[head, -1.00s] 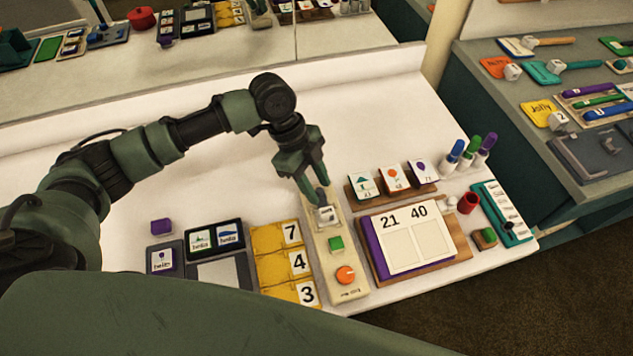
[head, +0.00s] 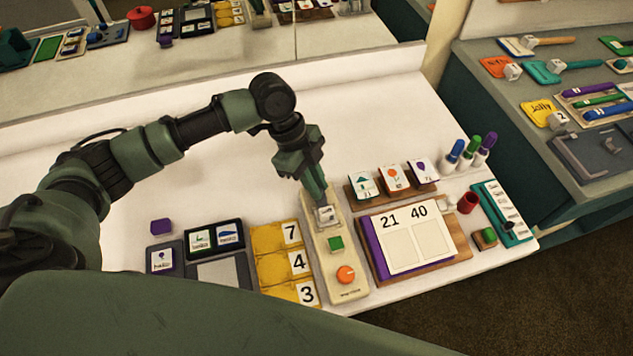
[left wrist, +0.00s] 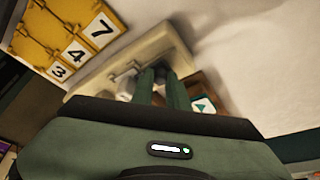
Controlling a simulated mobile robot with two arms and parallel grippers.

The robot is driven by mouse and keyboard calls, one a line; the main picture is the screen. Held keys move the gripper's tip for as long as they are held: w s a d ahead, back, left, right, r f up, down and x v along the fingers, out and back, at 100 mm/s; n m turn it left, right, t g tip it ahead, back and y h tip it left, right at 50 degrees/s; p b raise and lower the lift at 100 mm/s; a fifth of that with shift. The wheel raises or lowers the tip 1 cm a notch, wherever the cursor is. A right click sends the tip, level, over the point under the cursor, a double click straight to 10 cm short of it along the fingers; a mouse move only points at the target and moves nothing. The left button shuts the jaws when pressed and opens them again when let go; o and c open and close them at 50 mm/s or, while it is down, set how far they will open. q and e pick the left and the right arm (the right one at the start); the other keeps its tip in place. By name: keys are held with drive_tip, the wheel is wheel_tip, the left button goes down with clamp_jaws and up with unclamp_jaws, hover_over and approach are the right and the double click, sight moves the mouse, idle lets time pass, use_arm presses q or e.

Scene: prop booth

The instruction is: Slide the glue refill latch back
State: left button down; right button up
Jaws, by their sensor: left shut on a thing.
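My right gripper is out of view.
Yellow number cards (head: 275,263) sit close left of the panel. A wooden board with a 21 40 card (head: 405,212) and a rack of picture cards (head: 394,178) stand close right. The counter behind the panel is clear.

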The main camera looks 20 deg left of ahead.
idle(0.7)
use_arm(q)
drive_tip(key=shift+w+a+p, duration=0.35)
drive_tip(key=shift+w+a, duration=0.2)
drive_tip(key=shift+w, duration=0.3)
drive_tip(key=c, duration=1.4)
unclamp_jaws()
drive_tip(key=b+v, duration=0.1)
drive_tip(key=v, duration=0.7)
drive_tip(key=shift+f, duration=0.1)
